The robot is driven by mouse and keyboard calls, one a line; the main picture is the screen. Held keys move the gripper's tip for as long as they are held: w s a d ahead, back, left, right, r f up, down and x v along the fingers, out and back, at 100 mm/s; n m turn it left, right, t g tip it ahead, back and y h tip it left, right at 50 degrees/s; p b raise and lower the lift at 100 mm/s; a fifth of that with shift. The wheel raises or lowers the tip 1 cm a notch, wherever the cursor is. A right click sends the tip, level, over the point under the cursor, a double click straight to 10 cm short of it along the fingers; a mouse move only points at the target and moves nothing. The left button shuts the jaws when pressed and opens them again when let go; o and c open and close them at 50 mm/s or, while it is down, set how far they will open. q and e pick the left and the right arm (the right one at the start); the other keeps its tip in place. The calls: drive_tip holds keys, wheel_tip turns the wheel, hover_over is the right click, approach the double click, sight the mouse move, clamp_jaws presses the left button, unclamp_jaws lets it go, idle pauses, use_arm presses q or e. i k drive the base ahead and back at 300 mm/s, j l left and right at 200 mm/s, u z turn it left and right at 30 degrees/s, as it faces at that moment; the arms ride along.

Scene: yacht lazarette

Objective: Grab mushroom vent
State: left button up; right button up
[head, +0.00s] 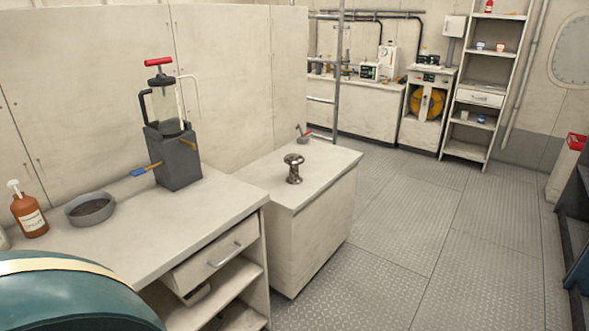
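A dark metallic piece with a wide rounded top, a narrow stem and a flared foot (293,168) stands upright on the lower white cabinet (325,203) in the middle of the head view. Its shape fits a mushroom vent. Nothing touches it, and the cabinet top around it is mostly bare. Neither of my grippers is in view.
The nearer counter (155,235) holds a grey device with a red handle (175,155), a grey bowl (90,209) and a brown pump bottle (28,212). A metal pole (338,75) rises behind the cabinet. Open floor (410,235) lies to the right.

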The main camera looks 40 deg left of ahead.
sight(293, 160)
drive_tip(key=i+u, duration=0.15)
drive_tip(key=i, duration=0.55)
drive_tip(key=i+u, duration=0.15)
drive_tip(key=i, duration=0.55)
drive_tip(key=i+l+u, duration=0.15)
drive_tip(key=i, duration=0.55)
drive_tip(key=i+l+u, duration=0.15)
drive_tip(key=i, duration=0.55)
drive_tip(key=i+l+u, duration=0.1)
drive_tip(key=i+u, duration=0.2)
drive_tip(key=u, duration=0.15)
drive_tip(key=i+l+u, duration=0.25)
drive_tip(key=u, duration=0.15)
drive_tip(key=i+l+u, duration=0.25)
drive_tip(key=u, duration=0.2)
drive_tip(key=i+l+u, duration=0.15)
drive_tip(key=l+u, duration=0.3)
drive_tip(key=i+l+u, duration=0.1)
drive_tip(key=l+u, duration=0.5)
drive_tip(key=l, duration=0.2)
drive_tip(key=i+l+u, duration=0.2)
drive_tip(key=l, duration=0.2)
drive_tip(key=i, duration=0.4)
